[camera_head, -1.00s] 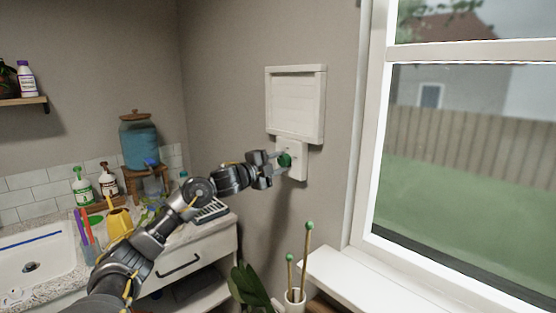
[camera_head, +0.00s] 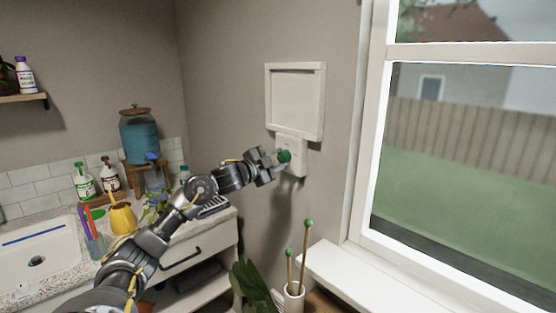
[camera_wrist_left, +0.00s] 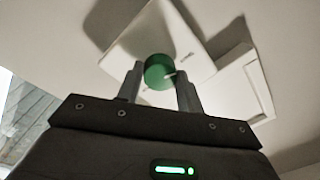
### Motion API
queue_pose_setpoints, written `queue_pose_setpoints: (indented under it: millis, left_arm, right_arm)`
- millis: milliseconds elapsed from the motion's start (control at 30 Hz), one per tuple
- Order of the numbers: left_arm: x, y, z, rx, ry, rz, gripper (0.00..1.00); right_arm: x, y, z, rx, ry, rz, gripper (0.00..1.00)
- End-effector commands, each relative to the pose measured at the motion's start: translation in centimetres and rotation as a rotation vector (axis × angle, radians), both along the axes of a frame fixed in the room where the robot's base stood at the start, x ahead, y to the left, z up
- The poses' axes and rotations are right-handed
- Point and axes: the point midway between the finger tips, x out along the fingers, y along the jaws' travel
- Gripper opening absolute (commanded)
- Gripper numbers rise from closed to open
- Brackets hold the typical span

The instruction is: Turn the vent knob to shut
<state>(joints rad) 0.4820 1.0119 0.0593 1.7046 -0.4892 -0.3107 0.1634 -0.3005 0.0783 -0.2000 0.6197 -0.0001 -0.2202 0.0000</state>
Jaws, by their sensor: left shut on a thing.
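The green vent knob (camera_head: 285,156) sits on a small white wall plate (camera_head: 297,168) just below the white vent (camera_head: 296,102). The vent's face looks flat and smooth. My left gripper (camera_head: 280,158) is at the knob, its fingers shut on the knob's sides. In the left wrist view the knob (camera_wrist_left: 156,68) is between the two fingertips (camera_wrist_left: 160,82), with a pale mark on its rim. The plate (camera_wrist_left: 190,40) behind it carries small print too blurred to read. The right gripper is not in view.
A window (camera_head: 470,150) with a white sill (camera_head: 380,283) is to the right. A white pot (camera_head: 293,298) with green-tipped sticks stands below the vent. A counter with a sink (camera_head: 40,262), bottles and a yellow watering can (camera_head: 122,218) is at the left.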

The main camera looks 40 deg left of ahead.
Motion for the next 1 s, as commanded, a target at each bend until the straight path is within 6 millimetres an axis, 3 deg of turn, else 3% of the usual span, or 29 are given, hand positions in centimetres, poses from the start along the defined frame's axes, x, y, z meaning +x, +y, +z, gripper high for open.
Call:
queue_pose_setpoints:
  millis: [167, 200, 333, 733, 1000]
  left_arm:
    - [0.0, 0.0, 0.0, -0.002, 0.001, 0.001, 0.14]
    - [0.0, 0.0, 0.0, -0.002, 0.001, 0.001, 0.41]
    - [0.0, 0.0, 0.0, -0.001, 0.0, 0.0, 0.57]
    - [-0.6, 0.0, -0.3, 0.002, 0.002, 0.0, 0.58]
    - [-4.9, 0.3, -0.8, 0.005, 0.003, 0.0, 0.58]
  right_arm:
    - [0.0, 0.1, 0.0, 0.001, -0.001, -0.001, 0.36]
    - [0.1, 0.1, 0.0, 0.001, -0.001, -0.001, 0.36]
    - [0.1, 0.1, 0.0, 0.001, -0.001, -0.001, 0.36]
    - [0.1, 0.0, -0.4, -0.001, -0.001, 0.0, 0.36]
    - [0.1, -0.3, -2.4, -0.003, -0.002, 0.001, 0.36]
